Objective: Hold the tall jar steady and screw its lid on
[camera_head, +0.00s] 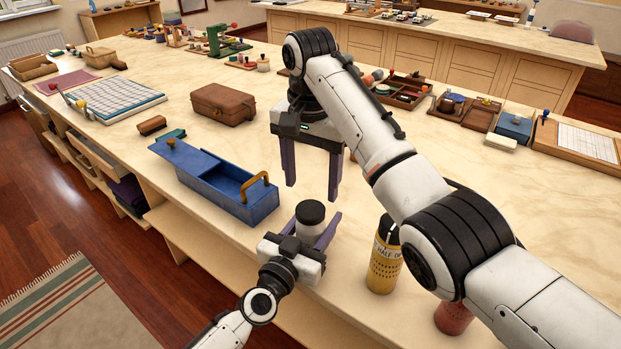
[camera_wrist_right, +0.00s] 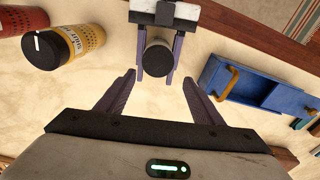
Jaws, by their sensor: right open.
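The tall jar (camera_head: 308,229) is pale with a dark round lid (camera_head: 311,212) resting on its top; I cannot tell how tightly it is screwed on. It stands upright near the table's front edge. My left gripper (camera_head: 314,223) has its purple fingers on both sides of the jar and is shut on it. My right gripper (camera_head: 312,194) is open and empty, fingers pointing down, above and behind the jar. In the right wrist view the lid (camera_wrist_right: 157,57) is just beyond the open fingertips of my right gripper (camera_wrist_right: 158,80), and hides most of the jar.
A blue box (camera_head: 212,190) with a yellow handle lies left of the jar. A yellow canister (camera_head: 383,270) with a dark cap stands to the right, beside a red one (camera_head: 453,318) partly behind my right arm. A brown case (camera_head: 223,104) sits farther back.

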